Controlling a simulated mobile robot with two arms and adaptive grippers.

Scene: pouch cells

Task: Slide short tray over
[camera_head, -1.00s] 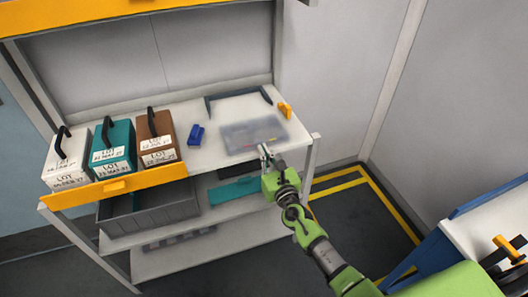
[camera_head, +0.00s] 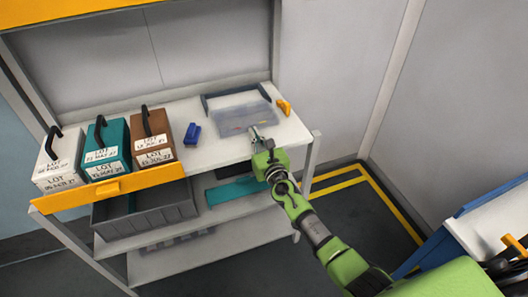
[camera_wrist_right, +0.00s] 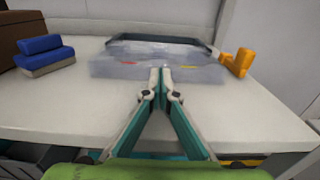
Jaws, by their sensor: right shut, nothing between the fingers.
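A short translucent tray (camera_head: 238,118) with small coloured bits in it lies flat on the white shelf top. It also shows in the wrist view (camera_wrist_right: 115,68). A dark grey U-shaped frame (camera_head: 212,99) is right behind it, and the tray's far part appears to lie within the frame's arms. My right gripper (camera_head: 257,133) is shut and empty at the tray's near side. In the wrist view its fingertips (camera_wrist_right: 160,72) overlap the tray's front edge and seem to touch it. My left gripper is not in view.
White, teal and brown lot boxes (camera_head: 155,140) fill the shelf's left end. A grey bin (camera_head: 145,210) and a teal panel (camera_head: 235,190) are below.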

